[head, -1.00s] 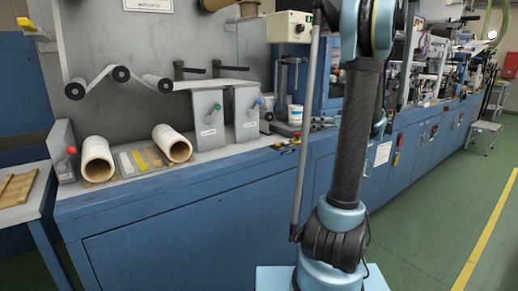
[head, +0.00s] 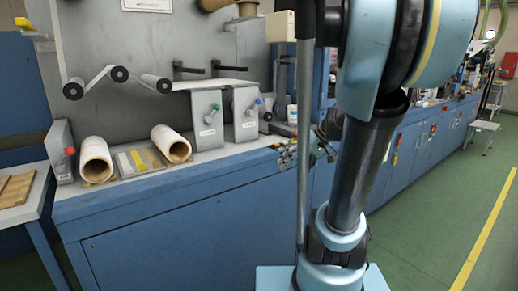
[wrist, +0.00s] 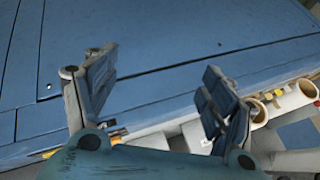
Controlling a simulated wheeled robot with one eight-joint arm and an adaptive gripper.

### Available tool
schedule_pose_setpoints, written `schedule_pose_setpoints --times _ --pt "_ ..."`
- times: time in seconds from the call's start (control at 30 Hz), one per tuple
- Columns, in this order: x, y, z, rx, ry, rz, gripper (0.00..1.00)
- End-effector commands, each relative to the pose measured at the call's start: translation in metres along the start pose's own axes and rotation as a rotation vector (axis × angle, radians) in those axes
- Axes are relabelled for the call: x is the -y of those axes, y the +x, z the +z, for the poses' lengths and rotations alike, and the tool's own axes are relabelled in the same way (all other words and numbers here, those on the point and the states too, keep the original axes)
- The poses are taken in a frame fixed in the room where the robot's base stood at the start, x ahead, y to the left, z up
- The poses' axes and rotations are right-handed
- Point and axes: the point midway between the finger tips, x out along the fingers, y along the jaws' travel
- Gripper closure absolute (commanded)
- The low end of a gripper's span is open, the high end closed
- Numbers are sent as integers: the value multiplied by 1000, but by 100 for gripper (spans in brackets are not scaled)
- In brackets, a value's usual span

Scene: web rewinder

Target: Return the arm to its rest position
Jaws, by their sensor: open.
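My arm stands upright in the right half of the head view, its large pale-blue joint close to the camera. My gripper (head: 288,158) shows small and partly hidden behind a thin grey pole, in front of the counter edge. In the wrist view my gripper (wrist: 160,85) has its two fingers wide apart with nothing between them. Behind the fingers is the blue cabinet front (wrist: 170,50) of the machine. The gap to it cannot be told.
The blue machine cabinet (head: 190,225) runs along the left and back. Two cream rolls (head: 97,160) (head: 170,143) lie on its top. A side table (head: 40,190) stands at far left. Green floor (head: 430,230) with a yellow line is clear at right.

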Motion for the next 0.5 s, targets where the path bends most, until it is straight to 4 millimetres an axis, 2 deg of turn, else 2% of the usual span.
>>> schedule_pose_setpoints --times 0.03,0.23,0.5 --pt "3 3 14 24 17 28 23" --pt "3 10 68 105 106 165 23" --pt "-11 14 134 163 206 368 23"
